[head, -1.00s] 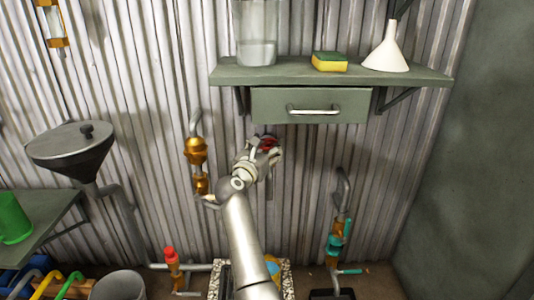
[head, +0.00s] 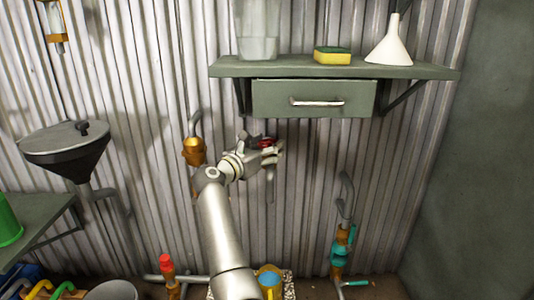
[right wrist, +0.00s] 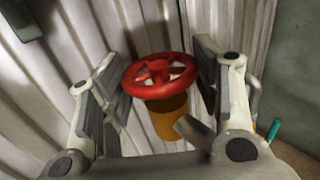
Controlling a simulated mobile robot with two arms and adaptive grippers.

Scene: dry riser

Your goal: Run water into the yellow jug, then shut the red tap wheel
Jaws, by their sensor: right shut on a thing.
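The red tap wheel (head: 262,142) is on the corrugated wall below the drawer. My right gripper (head: 265,150) is shut on it. In the right wrist view the wheel (right wrist: 160,76) sits between the two fingers (right wrist: 160,85), with an orange-yellow part below it that I cannot name for sure. A grey pipe hangs below the wheel in the head view. The yellow jug (head: 268,270) stands low on a pebbled base at the bottom, partly behind my right arm. Blue shows inside its rim. No water stream is clear to see. My left gripper is out of view.
A green shelf (head: 230,71) holds a clear container, a sponge (head: 332,55) and a white funnel (head: 391,46), with a drawer (head: 313,98) under it. Other pipework stands left (head: 194,150) and right (head: 340,245). A grey hopper (head: 65,150) is at the left.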

